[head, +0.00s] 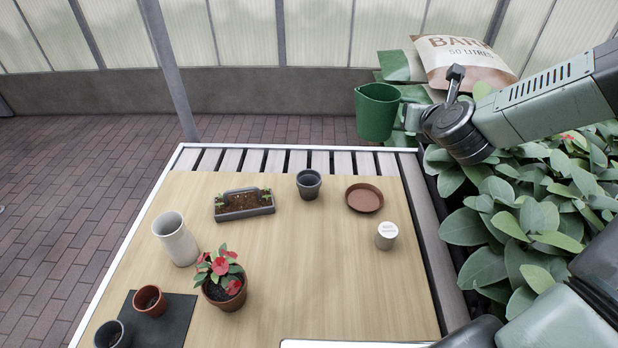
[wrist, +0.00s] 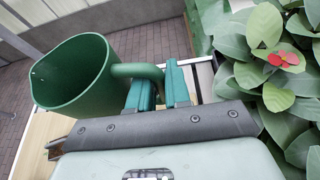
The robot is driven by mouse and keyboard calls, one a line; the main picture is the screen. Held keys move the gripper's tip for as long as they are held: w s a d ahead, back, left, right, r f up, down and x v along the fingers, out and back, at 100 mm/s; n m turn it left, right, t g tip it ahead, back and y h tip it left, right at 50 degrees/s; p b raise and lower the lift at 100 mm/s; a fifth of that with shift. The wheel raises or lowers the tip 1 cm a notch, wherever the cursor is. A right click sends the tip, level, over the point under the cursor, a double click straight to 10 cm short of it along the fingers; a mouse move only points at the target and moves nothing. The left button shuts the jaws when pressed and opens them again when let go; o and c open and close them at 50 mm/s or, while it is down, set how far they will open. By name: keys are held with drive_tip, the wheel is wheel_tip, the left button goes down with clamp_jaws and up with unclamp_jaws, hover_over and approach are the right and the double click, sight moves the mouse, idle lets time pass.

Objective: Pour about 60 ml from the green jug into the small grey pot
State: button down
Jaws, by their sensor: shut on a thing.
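The green jug (head: 376,114) is held up in the air past the far right edge of the table, roughly upright. It also shows in the wrist view (wrist: 75,78), with its handle between my fingers. My gripper (wrist: 160,82) is shut on that handle; in the head view the jug and my arm partly hide it. No liquid is visible in the jug. A grey pot (head: 309,186) stands upright near the table's far edge, left of and below the jug in the picture. Another dark grey pot (head: 108,336) stands at the near left.
A brown saucer (head: 364,198), a small lidded tin (head: 386,236), a planter tray (head: 244,205), a pale pitcher (head: 176,240), a red-flowered plant (head: 222,280) and a terracotta pot (head: 150,300) on a dark mat (head: 176,318) share the table. Leafy plants (head: 510,220) fill the right side.

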wheel_tip(320, 180, down, 20)
idle(0.3)
drive_tip(key=shift+a+r, duration=0.1)
drive_tip(key=w+a+r+n+h+p, duration=0.1)
drive_tip(key=a+r+n+h, duration=0.4)
drive_tip(key=a, duration=0.4)
drive_tip(key=shift+w+r+n+g+h, duration=0.2)
drive_tip(key=shift+r+n+g+h, duration=0.15)
drive_tip(key=shift+r+n, duration=0.7)
drive_tip(key=shift+a+r+h, duration=0.25)
drive_tip(key=shift+a+r, duration=0.1)
drive_tip(key=shift+r, duration=0.05)
drive_tip(key=shift+w+a+r+n+h+p, duration=0.15)
drive_tip(key=shift+a+r+n+h+p, duration=0.2)
drive_tip(key=shift+a+r+n, duration=0.3)
drive_tip(key=shift+w+a+r+n+h+p, duration=0.1)
drive_tip(key=shift+a+r+n+h+p, duration=0.25)
drive_tip(key=shift+a+r+n+p, duration=0.35)
idle(2.0)
